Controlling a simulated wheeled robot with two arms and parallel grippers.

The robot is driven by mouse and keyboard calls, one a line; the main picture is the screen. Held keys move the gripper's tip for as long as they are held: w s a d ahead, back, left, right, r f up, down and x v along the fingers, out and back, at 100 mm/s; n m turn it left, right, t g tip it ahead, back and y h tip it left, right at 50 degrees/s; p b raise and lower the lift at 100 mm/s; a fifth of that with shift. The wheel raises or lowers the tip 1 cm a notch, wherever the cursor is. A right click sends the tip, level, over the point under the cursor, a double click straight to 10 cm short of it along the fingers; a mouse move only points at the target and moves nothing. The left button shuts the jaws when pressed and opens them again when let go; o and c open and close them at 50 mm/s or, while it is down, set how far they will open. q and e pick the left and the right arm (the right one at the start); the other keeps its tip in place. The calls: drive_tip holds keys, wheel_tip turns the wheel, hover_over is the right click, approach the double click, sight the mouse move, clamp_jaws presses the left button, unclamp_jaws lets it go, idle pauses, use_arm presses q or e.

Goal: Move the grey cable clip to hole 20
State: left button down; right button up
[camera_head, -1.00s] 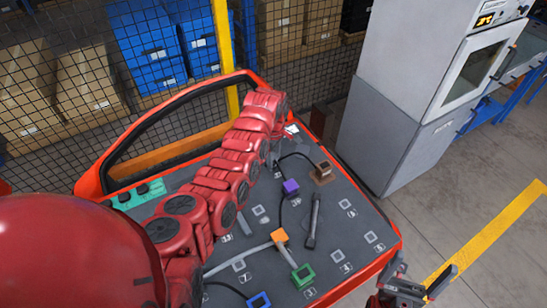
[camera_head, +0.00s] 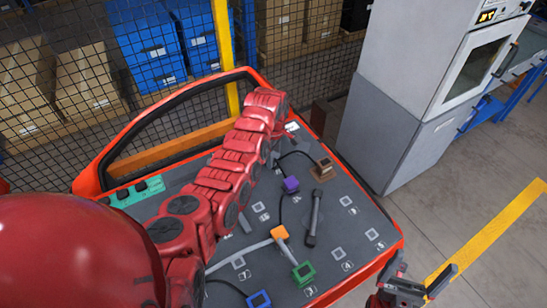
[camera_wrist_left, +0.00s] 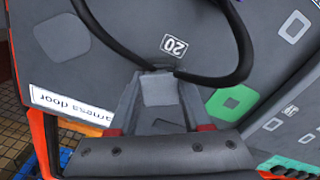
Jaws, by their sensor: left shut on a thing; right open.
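The grey cable clip (camera_wrist_left: 158,88) is between the fingers of my left gripper (camera_wrist_left: 158,105) in the left wrist view. The gripper is shut on it. A black cable (camera_wrist_left: 112,42) meets the clip at its far end and loops away on both sides. The printed label 20 (camera_wrist_left: 174,46) is just beyond the clip. Whether the clip is seated or just above the panel, I cannot tell. In the head view my left arm hides the clip. My right gripper (camera_head: 415,287) is open and empty, off the panel's lower right edge.
The dark door panel (camera_head: 350,235) has a red rim. It carries purple (camera_head: 291,184), brown (camera_head: 322,168), orange (camera_head: 280,232), green (camera_head: 303,272) and blue (camera_head: 259,299) clips with cables. A dark bar (camera_head: 314,215) lies among them. A grey cabinet (camera_head: 390,130) stands behind right.

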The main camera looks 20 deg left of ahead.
use_arm(q)
drive_tip(key=shift+c, duration=1.4)
unclamp_jaws()
drive_tip(key=shift+f, duration=0.1)
wheel_tip(320, 180, up, 5)
drive_tip(key=shift+w+f+b, duration=0.1)
drive_tip(key=shift+b, duration=0.85)
wheel_tip(320, 180, up, 5)
drive_tip(key=shift+a+r+p, duration=0.1)
drive_tip(key=shift+r+p, duration=0.05)
drive_tip(key=shift+p, duration=1)
wheel_tip(320, 180, up, 7)
drive_tip(key=shift+r, duration=0.2)
